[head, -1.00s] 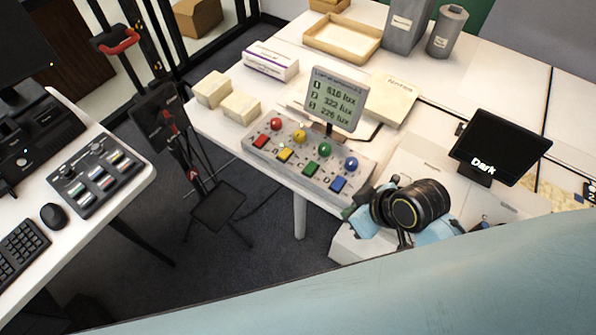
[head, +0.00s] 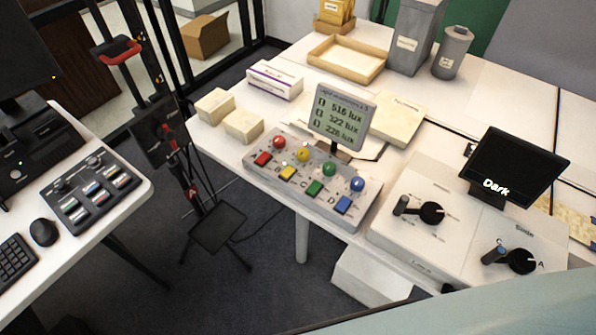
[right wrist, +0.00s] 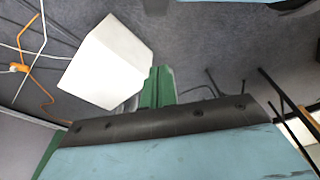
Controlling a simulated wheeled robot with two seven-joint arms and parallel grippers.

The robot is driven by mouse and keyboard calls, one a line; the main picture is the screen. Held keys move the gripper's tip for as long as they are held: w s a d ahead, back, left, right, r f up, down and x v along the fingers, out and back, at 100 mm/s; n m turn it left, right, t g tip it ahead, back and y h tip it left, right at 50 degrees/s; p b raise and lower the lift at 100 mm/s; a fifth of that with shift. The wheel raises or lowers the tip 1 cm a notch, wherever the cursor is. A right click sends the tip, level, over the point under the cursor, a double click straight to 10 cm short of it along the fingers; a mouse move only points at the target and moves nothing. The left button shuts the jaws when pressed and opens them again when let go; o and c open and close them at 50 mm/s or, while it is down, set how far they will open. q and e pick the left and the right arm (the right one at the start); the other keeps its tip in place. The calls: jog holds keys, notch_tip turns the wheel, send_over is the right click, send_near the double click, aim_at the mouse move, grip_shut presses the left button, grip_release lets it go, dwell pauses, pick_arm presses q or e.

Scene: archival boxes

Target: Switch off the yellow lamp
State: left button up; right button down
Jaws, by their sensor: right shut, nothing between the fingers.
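The yellow lamp (head: 303,153) is a round dome on the grey control box (head: 262,179), between a red dome and a green dome. A yellow push button (head: 287,173) sits in front of it. I cannot tell whether the lamp is lit. Neither gripper shows in the head view. In the right wrist view, my right gripper (right wrist: 158,82) shows as green fingers held together, with nothing between them. It points over dark floor beside a white block (right wrist: 106,62), apart from the lamp. My left gripper is in no current view.
A lux display (head: 340,117) stands behind the lamps. To the right is a console (head: 405,243) with black rotary knobs and a screen reading "Dark" (head: 515,168). Small cream boxes (head: 243,126) stand at the left edge.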

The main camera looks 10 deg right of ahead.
jog(key=s+d+f+b, duration=0.1)
jog(key=s+d+f, duration=0.1)
jog(key=s+f, duration=0.7)
jog(key=shift+s+g, duration=0.4)
jog(key=shift+s, duration=0.85)
jog(key=shift+s+d, duration=0.1)
